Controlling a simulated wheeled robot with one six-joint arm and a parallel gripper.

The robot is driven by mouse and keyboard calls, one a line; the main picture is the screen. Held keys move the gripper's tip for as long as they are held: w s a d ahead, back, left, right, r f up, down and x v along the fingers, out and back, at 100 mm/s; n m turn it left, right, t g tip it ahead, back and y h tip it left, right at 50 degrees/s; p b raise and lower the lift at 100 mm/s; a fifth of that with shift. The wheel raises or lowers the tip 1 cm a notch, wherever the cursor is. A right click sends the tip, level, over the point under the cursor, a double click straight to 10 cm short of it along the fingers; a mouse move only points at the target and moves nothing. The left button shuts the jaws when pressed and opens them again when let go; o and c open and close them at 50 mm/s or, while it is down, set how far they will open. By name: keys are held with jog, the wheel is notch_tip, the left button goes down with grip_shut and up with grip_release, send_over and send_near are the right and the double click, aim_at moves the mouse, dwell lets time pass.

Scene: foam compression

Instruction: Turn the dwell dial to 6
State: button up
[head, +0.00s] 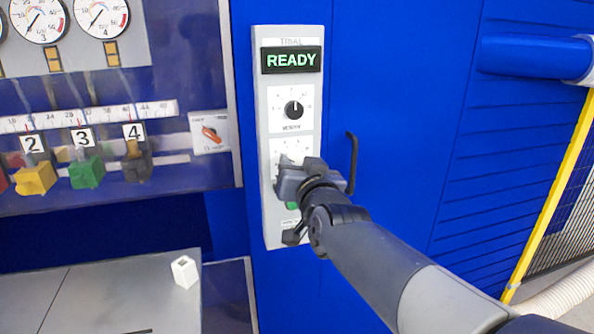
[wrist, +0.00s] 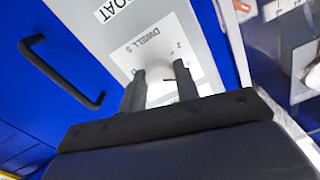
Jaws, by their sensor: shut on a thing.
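The grey control panel (head: 262,120) stands upright on the blue cabinet. My gripper (head: 287,178) is at its lower half, in front of the dwell dial, which it mostly hides in the head view. In the wrist view, the "DWELL S" plate (wrist: 133,62) appears upside down, with a pale round dial (wrist: 159,88) between the two dark fingers. My gripper (wrist: 160,84) is shut on that dial. I cannot read the dial's setting, since the fingers cover most of the scale.
Above is the black "MENISTER"-like dial (head: 293,109) and the "READY" display (head: 292,60). A black handle (head: 352,163) sticks out just right of the panel. A green button (head: 292,206) shows partly below my gripper. A white block (head: 185,271) sits on the grey table.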

jog(key=shift+m+b, duration=1.6)
jog(key=shift+m, duration=1.9)
jog(key=o, duration=1)
jog(key=shift+s, duration=0.1)
jog(key=shift+p+v, duration=2.05)
jog(key=shift+v, duration=3.3)
